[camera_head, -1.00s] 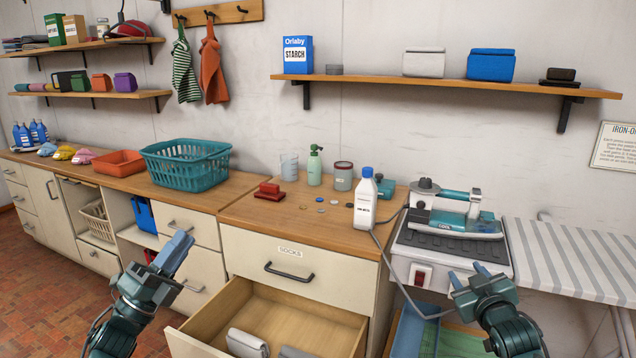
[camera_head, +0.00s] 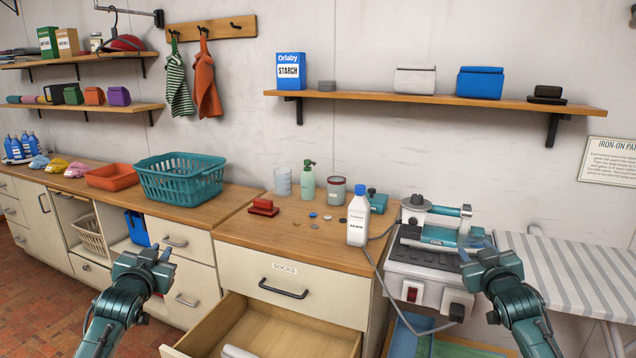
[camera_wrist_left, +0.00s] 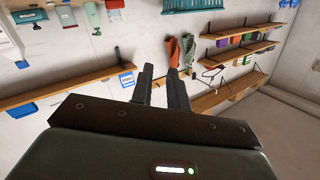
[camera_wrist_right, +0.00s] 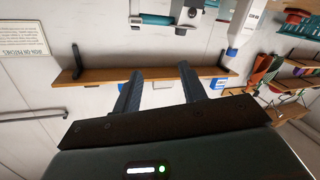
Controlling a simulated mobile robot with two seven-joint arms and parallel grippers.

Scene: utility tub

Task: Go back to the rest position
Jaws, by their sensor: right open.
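My left gripper (camera_head: 158,254) is raised in front of the cabinets, left of the open drawer. In the left wrist view its fingers (camera_wrist_left: 161,72) stand a narrow gap apart with nothing between them. My right gripper (camera_head: 477,248) is in front of the iron's station at the right. In the right wrist view its fingers (camera_wrist_right: 160,75) are wide apart and empty. Neither gripper visibly holds anything.
The iron (camera_head: 440,236), a white bottle (camera_head: 358,216), a teal basket (camera_head: 180,182) and a striped ironing board (camera_head: 575,270) stand behind.

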